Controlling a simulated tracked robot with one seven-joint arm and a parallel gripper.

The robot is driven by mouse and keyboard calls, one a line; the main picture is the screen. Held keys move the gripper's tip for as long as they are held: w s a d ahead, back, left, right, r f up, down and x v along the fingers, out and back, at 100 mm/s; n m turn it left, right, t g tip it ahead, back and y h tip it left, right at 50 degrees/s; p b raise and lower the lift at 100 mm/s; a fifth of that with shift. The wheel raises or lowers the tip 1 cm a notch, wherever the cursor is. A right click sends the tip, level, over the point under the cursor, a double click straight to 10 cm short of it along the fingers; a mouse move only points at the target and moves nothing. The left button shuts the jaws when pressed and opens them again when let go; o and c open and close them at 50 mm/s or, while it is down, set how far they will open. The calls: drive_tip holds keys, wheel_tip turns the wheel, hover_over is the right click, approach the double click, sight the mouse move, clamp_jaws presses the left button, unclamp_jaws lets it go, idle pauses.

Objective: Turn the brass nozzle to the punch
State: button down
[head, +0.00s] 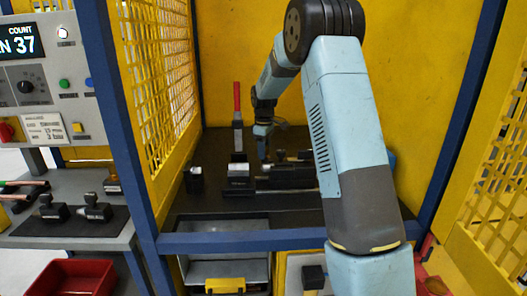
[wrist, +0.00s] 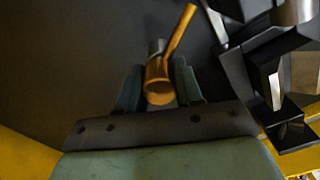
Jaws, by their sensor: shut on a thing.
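My gripper (head: 264,130) is low over the dark bench inside the yellow cell. In the wrist view its two green-grey fingers (wrist: 158,88) are closed on either side of the brass nozzle (wrist: 158,92). The nozzle's round end faces the camera, and a thin brass part (wrist: 180,32) slants up and right from it. In the head view the nozzle is too small or hidden to make out. Black and metallic tooling (wrist: 272,75) stands close to the right of the gripper in the wrist view. I cannot tell for sure which part is the punch.
Black fixture blocks (head: 238,180) and a long dark tool (head: 288,174) lie on the bench in front of my gripper. A red-handled tool (head: 237,100) stands upright behind. Yellow mesh (head: 163,70) closes the left side. A small black block (head: 194,180) sits at left.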

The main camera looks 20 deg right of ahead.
drive_tip(key=m, duration=0.5)
drive_tip(key=shift+w+a+r+m, duration=0.1)
drive_tip(key=shift+w+r+m, duration=0.15)
drive_tip(key=shift+m, duration=0.15)
idle(0.4)
drive_tip(key=c, duration=1.1)
unclamp_jaws()
drive_tip(key=o, duration=0.4)
drive_tip(key=shift+f, duration=0.2)
drive_tip(key=shift+c, duration=0.2)
drive_tip(key=shift+s, duration=0.1)
drive_tip(key=shift+r, duration=0.1)
wheel_tip(320, 180, up, 14)
drive_tip(key=shift+f, duration=0.25)
